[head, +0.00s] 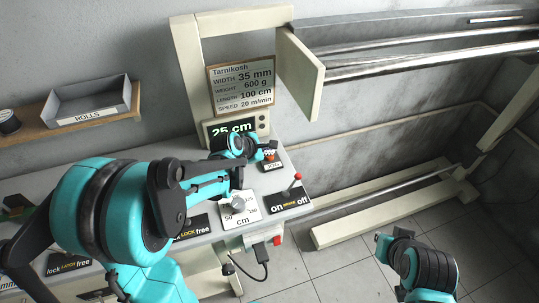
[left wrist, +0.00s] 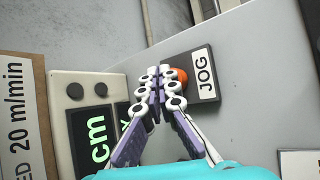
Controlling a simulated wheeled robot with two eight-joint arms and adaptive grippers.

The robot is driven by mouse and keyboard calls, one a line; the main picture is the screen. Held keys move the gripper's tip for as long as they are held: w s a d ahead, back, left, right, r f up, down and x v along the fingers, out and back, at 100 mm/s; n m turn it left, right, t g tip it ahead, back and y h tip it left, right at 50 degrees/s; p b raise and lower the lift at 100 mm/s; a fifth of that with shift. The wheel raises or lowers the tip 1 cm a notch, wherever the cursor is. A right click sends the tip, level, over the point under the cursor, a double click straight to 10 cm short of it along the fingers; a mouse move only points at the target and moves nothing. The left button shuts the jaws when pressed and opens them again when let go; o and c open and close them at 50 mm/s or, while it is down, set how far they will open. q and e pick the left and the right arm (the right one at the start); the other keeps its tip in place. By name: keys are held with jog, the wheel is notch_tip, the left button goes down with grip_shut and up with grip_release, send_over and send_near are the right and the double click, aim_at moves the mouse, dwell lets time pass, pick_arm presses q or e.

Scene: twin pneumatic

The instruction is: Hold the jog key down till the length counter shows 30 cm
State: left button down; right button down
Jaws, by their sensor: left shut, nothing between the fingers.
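The jog key is an orange button (left wrist: 181,76) on a dark plate labelled JOG (left wrist: 204,78); the plate also shows in the head view (head: 271,165). My left gripper (left wrist: 160,74) is shut and empty. Its fingertips are at the button and cover part of it; whether they press it down I cannot tell. In the head view the left gripper (head: 262,151) reaches over the console to the key. The length counter (head: 232,130) shows 25 cm in green digits.
The spec board (head: 241,85) above the counter reads length 100 cm. Beside the jog key are a red-tipped brake lever (head: 297,184) with on and off marks and a cm dial (head: 238,204). Latch labels line the console's front. A tray labelled ROLLS (head: 90,104) sits on a left shelf.

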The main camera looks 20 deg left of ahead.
pick_arm(q)
jog(key=shift+f+b, duration=0.35)
jog(key=shift+f, duration=0.1)
jog(key=shift+r, duration=0.2)
dwell(0.4)
jog(key=shift+r+p, duration=0.8)
notch_tip(320, 180, up, 5)
jog(key=p, duration=0.4)
jog(key=shift+r, duration=0.1)
